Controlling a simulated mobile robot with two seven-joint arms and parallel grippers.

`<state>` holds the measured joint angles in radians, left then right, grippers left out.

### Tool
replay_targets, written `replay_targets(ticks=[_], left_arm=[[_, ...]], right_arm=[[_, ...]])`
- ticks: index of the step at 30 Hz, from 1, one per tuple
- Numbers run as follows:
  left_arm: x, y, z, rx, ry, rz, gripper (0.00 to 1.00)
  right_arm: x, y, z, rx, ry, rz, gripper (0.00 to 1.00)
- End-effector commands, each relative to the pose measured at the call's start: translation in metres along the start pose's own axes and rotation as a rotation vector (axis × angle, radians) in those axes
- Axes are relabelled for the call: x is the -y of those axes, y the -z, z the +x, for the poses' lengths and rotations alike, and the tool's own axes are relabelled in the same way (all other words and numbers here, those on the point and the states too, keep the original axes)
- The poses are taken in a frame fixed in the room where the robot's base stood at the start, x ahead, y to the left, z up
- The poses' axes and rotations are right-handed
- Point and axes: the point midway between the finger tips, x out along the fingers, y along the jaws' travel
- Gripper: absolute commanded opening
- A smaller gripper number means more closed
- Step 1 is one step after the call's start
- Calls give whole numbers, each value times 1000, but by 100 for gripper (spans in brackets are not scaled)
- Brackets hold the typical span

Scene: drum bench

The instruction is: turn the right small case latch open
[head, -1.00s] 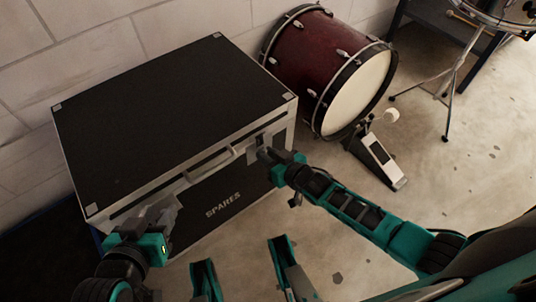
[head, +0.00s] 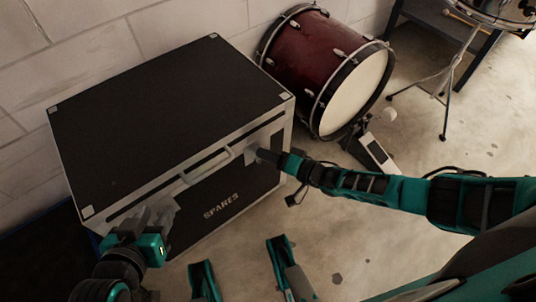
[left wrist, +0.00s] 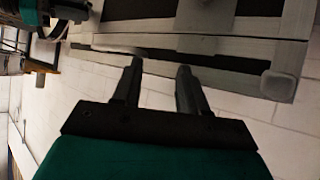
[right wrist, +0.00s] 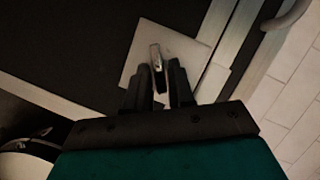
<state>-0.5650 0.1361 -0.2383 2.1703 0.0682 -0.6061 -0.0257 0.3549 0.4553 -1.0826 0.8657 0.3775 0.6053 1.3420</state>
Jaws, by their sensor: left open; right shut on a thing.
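The black case (head: 170,110) with a silver frame and "SPARES" on its front stands against the wall. The right latch plate (right wrist: 143,53) is a grey square on the case front, with a small metal latch tab (right wrist: 156,56) on it. My right gripper (right wrist: 164,68) is at this plate, its fingers shut around the tab; it also shows in the head view (head: 262,156). My left gripper (head: 162,218) is at the front left of the case, and in the left wrist view its fingers (left wrist: 160,70) are apart with nothing between them. The left latch is hidden behind it.
The case handle (head: 207,166) lies between the two grippers. A red bass drum (head: 325,65) stands right of the case, with a pedal (head: 375,150) before it. Another drum on a stand (head: 500,12) is at the top right.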

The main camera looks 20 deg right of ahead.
Motion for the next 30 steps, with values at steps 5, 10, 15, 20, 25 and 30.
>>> replay_targets(ticks=[5,10,15,20,25,30], left_arm=[[0,0,0,0,-1,0,43],[0,0,0,-1,-1,0,43],[0,0,0,-1,-1,0,43],[0,0,0,-1,-1,0,43],[0,0,0,0,-1,0,43],[0,-1,-1,2,0,-1,43]], right_arm=[[-3,0,1,-2,62,156,0],[-4,0,1,-2,110,276,0],[-4,-1,1,-2,143,352,0],[-5,-1,1,-2,164,403,0],[-5,-1,2,-2,179,437,0],[-5,-1,2,-2,187,455,0]])
